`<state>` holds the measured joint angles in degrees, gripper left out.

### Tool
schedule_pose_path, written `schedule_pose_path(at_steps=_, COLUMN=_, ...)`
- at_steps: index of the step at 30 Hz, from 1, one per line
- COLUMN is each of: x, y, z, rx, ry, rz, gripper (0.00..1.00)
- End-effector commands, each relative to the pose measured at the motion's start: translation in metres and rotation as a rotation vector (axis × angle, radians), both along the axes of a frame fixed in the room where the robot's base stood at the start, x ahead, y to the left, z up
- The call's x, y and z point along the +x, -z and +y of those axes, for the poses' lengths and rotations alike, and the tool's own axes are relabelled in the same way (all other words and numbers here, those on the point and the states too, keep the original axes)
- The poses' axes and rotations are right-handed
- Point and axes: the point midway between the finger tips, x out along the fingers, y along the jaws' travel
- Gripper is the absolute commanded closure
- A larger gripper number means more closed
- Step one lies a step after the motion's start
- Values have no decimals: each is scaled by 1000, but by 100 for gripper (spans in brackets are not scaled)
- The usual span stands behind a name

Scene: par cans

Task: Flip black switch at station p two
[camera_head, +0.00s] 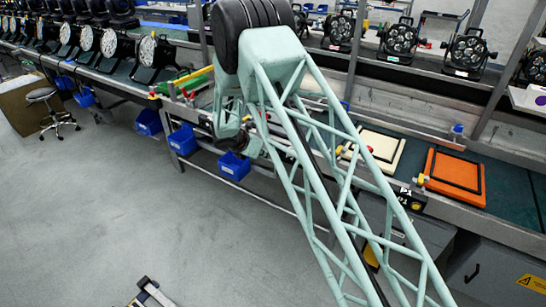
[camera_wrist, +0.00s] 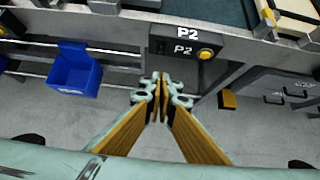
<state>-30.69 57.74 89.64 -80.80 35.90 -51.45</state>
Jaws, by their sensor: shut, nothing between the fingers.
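In the wrist view, a dark station box (camera_wrist: 185,47) marked P2 hangs under the bench edge. In the head view, the P2 box cannot be made out and my arm covers much of the bench.
A blue bin (camera_wrist: 73,72) hangs left of the box in the wrist view. A grey cabinet (camera_wrist: 276,88) stands at right. In the head view, cream (camera_head: 378,148) and orange (camera_head: 455,178) trays lie on the bench, and a stool (camera_head: 48,105) stands at left. Grey floor is open.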

Motion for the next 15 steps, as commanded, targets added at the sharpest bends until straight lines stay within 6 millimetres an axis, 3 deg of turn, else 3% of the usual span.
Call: schedule_pose_path(at_steps=15, x=24, y=30, z=-13, rx=0, ry=1, rz=0, gripper=100)
